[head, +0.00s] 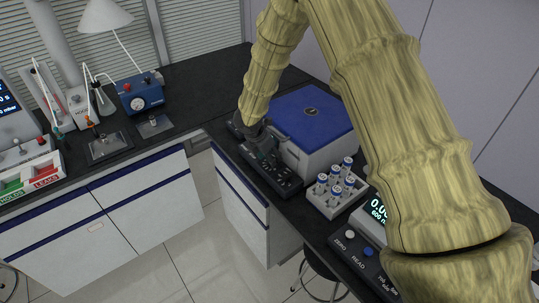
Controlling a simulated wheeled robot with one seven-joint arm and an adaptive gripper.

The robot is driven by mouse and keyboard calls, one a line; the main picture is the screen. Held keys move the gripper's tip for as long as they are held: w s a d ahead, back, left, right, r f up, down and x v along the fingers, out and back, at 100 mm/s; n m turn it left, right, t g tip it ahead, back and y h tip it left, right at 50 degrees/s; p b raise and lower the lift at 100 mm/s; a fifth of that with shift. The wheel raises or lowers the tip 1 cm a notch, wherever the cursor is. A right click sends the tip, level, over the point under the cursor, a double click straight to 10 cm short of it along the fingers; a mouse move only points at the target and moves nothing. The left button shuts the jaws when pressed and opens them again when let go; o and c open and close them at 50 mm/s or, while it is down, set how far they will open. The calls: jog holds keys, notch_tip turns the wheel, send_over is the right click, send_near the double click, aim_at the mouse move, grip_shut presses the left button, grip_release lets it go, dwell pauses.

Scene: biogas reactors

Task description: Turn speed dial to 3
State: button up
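A device with a blue lid (312,117) and pale sides stands on the dark bench, right of the corner. A black control panel (281,181) with small knobs or keys runs along its front. My arm, in a yellow-tan wood-like cover, reaches down from the top right. My gripper (264,150) is at the left part of this panel, close to or touching it. I cannot make out the speed dial or its numbers; my gripper and arm cover part of the panel. The fingers are too small and dark to show whether they are open or shut.
A white rack (345,207) of blue-capped vials stands right of the device. Beyond it is a meter with a lit display (378,210) and ZERO and READ buttons. A blue gauge box (140,93) is on the left bench. A stool (322,268) stands below. Some dark bench top is clear.

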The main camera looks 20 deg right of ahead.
jog(key=shift+w+d+f, duration=0.1)
jog(key=shift+w+f, duration=0.05)
jog(key=shift+f, duration=0.1)
jog(key=shift+s+d+r, duration=0.1)
jog(key=shift+s+r, duration=0.15)
jog(key=shift+s, duration=0.25)
jog(key=shift+s+d+r, duration=0.1)
jog(key=shift+s+r, duration=0.15)
jog(key=shift+s, duration=0.25)
jog(key=shift+w+f, duration=0.45)
jog(key=shift+c, duration=0.8)
jog(key=shift+w+a+f, duration=0.1)
jog(key=shift+w+f, duration=0.1)
jog(key=shift+w, duration=0.05)
jog(key=c, duration=0.3)
jog(key=shift+s+r, duration=0.15)
jog(key=shift+r, duration=0.05)
jog(key=c, duration=0.5)
